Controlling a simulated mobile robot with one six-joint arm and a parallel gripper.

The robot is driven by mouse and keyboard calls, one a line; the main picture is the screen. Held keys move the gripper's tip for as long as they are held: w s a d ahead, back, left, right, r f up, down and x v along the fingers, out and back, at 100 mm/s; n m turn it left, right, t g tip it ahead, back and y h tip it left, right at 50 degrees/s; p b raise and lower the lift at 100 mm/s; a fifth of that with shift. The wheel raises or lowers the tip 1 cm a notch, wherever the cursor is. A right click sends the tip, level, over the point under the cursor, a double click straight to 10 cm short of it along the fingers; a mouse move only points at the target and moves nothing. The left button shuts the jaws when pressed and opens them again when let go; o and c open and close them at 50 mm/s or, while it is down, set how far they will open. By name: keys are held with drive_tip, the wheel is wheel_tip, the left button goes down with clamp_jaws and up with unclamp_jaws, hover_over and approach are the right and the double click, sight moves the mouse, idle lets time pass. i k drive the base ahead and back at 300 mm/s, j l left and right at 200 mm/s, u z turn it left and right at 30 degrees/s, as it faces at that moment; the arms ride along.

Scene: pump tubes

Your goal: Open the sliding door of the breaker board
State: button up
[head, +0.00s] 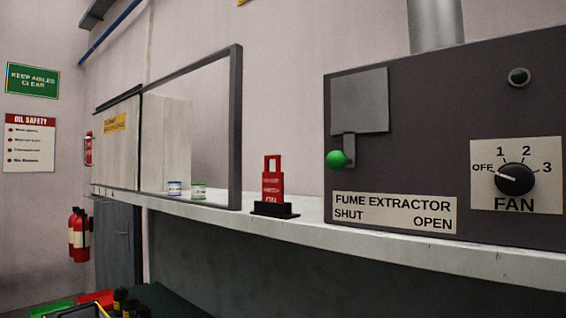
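No part is clearly marked as the breaker board, and I cannot tell which thing it is. On the shelf at the left stands a pale panel (113,155) with a yellow label (115,122) too small to read. A dark-edged frame (236,130) stands beside it, clear or open in the middle, with a pale upright board (177,135) seen through it. I cannot tell whether the panel or the frame slides. My gripper is not in view.
A white shelf (340,236) runs across, holding two small tins (198,192), a red sign on a black stand (274,210) and a grey fume extractor box (415,110) with a green-knobbed lever (337,159) and fan dial (514,179). Red extinguishers (79,235) hang at left.

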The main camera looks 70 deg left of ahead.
sight(115, 138)
drive_tip(key=u, duration=3.4)
